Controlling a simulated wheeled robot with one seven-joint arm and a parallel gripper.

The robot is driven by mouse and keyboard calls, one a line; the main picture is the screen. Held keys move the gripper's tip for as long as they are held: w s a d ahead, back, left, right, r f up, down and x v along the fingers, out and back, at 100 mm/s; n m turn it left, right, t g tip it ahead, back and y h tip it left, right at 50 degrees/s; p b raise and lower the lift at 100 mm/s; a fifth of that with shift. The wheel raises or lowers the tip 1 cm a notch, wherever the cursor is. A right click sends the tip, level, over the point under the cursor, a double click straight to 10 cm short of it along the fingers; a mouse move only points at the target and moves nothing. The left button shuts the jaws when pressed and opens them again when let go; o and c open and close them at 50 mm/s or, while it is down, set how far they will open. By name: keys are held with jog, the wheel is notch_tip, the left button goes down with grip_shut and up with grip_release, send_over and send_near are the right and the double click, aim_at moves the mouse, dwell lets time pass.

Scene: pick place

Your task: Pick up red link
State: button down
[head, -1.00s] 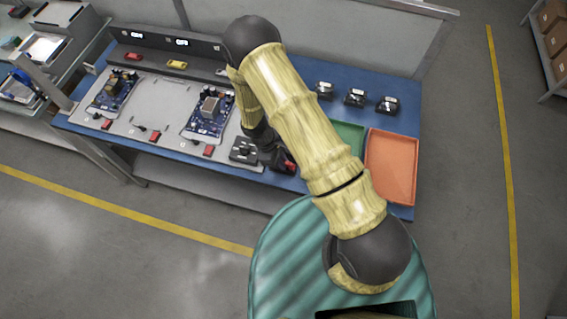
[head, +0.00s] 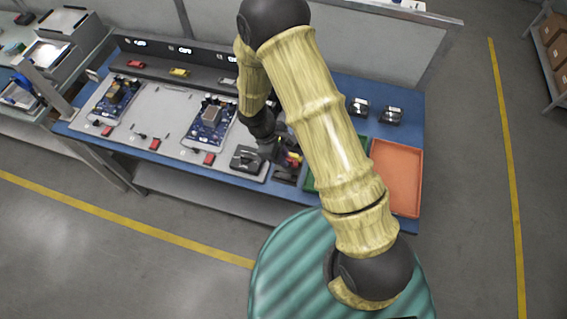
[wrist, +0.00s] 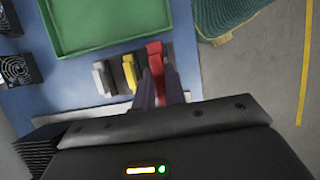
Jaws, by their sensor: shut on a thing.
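The red link (wrist: 155,58) is a small red block between my fingertips in the wrist view. My gripper (wrist: 160,86) is shut on it, with one dark finger on each side. The red link also shows as a small red patch in the head view (head: 294,160), partly hidden by my gripper (head: 280,153). A yellow link (wrist: 130,72) and a grey link (wrist: 103,78) stand beside it to the left in the wrist view. I cannot tell how far the red link is above the table.
A green tray (wrist: 58,45) lies beyond the links, and an orange tray (head: 397,180) is at the right end of the blue table (head: 345,87). Black fixtures (head: 392,115) stand behind the trays. Circuit boards (head: 210,122) lie on the grey panel to the left.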

aim_at(290, 159)
jog(key=shift+r, duration=0.5)
jog(key=shift+r, duration=0.1)
jog(key=shift+r+p, duration=0.45)
jog(key=shift+p, duration=0.05)
jog(key=shift+r, duration=0.35)
jog(key=shift+r+p, duration=0.7)
jog(key=shift+p, duration=0.1)
jog(key=shift+r, duration=0.15)
